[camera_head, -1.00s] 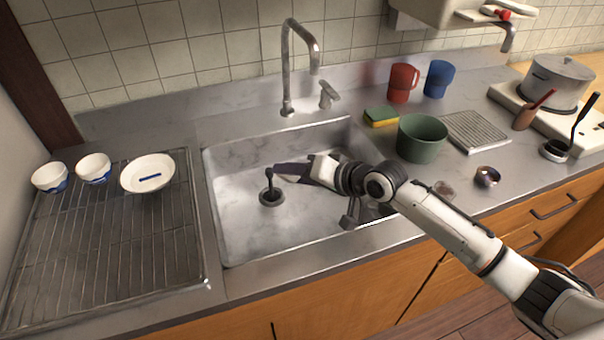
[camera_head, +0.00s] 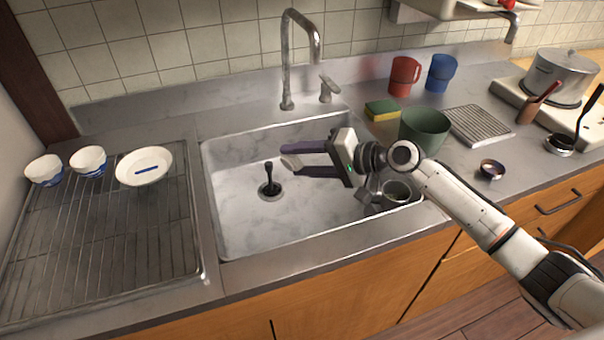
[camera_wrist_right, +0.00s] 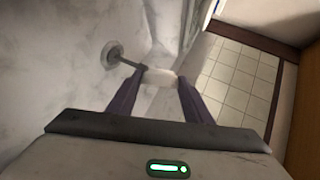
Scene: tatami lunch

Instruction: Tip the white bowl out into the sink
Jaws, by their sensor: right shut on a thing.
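My right gripper (camera_head: 288,160) is over the sink (camera_head: 240,225), its dark purple fingers pointing left. My left gripper is not in view.
A dark plug (camera_head: 269,185) stands up in the sink's drain. The faucet (camera_head: 287,60) rises behind. A grey cup (camera_head: 397,192) is at the sink's right end, beside a green pot (camera_head: 424,128). Bowls (camera_head: 88,161) and a white dish (camera_head: 145,167) sit on the left rack (camera_head: 110,250).

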